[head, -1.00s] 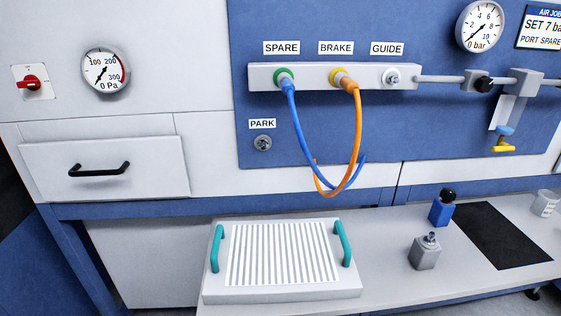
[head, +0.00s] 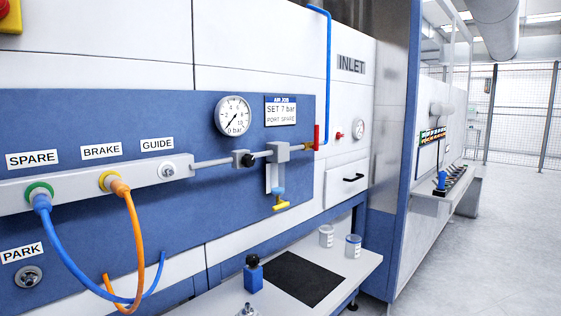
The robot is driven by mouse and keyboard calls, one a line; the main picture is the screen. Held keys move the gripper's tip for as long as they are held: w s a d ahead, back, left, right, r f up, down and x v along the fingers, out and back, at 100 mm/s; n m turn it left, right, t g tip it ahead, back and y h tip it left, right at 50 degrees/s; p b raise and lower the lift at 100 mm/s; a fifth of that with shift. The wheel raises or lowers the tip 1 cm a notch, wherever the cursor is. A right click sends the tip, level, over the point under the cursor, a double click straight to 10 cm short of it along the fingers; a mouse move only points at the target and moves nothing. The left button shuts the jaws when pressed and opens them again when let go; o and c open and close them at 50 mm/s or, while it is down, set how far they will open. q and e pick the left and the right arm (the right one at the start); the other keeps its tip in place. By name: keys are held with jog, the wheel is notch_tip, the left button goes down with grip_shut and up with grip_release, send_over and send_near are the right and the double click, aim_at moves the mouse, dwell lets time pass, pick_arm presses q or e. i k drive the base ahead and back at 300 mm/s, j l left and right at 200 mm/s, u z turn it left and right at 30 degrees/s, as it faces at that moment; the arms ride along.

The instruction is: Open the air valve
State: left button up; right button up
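A red lever (head: 317,137) stands upright at the right end of the air line, beside a brass fitting (head: 309,146). It looks like the air valve's handle and stands crosswise to the horizontal pipe. A blue pipe (head: 329,70) comes down to it from above. To its left on the line are a grey block (head: 278,152) and a black knob (head: 249,160). The round pressure gauge (head: 233,115) has its needle near 0 bar. Neither of my grippers is in view.
Blue and orange hoses (head: 135,240) hang looped from the SPARE and BRAKE ports at the left. A bench with a black mat (head: 293,278), a blue block with a black knob (head: 253,274) and two small cups (head: 353,246) lies below. Open floor (head: 460,265) is at the right.

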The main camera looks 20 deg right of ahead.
aim_at(314, 146)
jog(key=i+l, duration=0.15)
jog(key=l, duration=0.25)
jog(key=i+l+u, duration=0.1)
jog(key=l, duration=0.25)
jog(key=i+l, duration=0.15)
jog(key=l, duration=0.25)
jog(key=i+l+u, duration=0.15)
jog(key=l, duration=0.25)
jog(key=i+l, duration=0.1)
jog(key=l, duration=0.3)
jog(key=i+l+u, duration=0.1)
jog(key=l, duration=0.3)
